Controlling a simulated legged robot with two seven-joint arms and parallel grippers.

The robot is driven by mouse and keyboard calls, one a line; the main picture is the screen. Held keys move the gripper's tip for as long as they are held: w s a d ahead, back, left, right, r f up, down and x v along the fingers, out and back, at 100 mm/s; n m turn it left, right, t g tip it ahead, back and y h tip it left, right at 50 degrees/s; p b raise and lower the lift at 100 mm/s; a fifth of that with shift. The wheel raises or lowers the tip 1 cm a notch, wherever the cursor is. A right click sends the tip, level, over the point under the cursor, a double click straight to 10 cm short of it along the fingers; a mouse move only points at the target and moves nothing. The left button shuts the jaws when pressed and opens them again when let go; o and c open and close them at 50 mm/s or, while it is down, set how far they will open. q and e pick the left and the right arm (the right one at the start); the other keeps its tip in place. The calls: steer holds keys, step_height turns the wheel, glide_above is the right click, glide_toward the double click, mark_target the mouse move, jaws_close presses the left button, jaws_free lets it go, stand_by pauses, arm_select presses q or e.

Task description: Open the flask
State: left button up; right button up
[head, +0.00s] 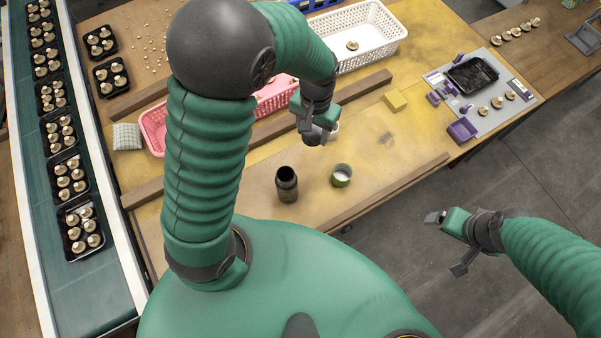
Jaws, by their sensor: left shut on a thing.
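The dark flask (287,186) stands upright on the yellowish table, and its top shows a dark open mouth. My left gripper (317,124) is above and to the right of the flask, apart from it. It is shut on a small dark round piece (312,138), which looks like the flask's lid; the fingers hide part of it. A pale rounded edge shows just right of those fingers. A green cup (341,176) with white inside stands right of the flask. My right gripper (448,243) is open and empty, out over the floor at the right.
A pink basket (152,130) is partly behind my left arm. A white basket (378,47) holds a mushroom. Wooden strips (398,187) edge the table. A grey mat (508,103) carries a black tray and mushrooms. A conveyor (88,283) with mushroom trays runs at left.

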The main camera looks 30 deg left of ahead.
arm_select(q)
step_height(320, 180, down, 20)
steer(key=b, duration=1.8)
steer(key=shift+a+f+b, duration=0.1)
steer(key=shift+b, duration=0.3)
step_height(320, 180, up, 18)
steer(key=n+p, duration=1.1)
steer(key=p, duration=0.4)
steer(key=b, duration=1)
glide_toward(307, 174)
step_height(307, 174, down, 7)
steer(key=shift+a+r+b, duration=0.1)
steer(key=shift+b, duration=0.55)
arm_select(e)
steer(key=s+x, duration=0.1)
steer(key=x, duration=0.7)
steer(key=s+x, duration=0.2)
steer(key=x, duration=0.6)
steer(key=shift+s+a+f, duration=0.25)
steer(key=shift+f, duration=0.2)
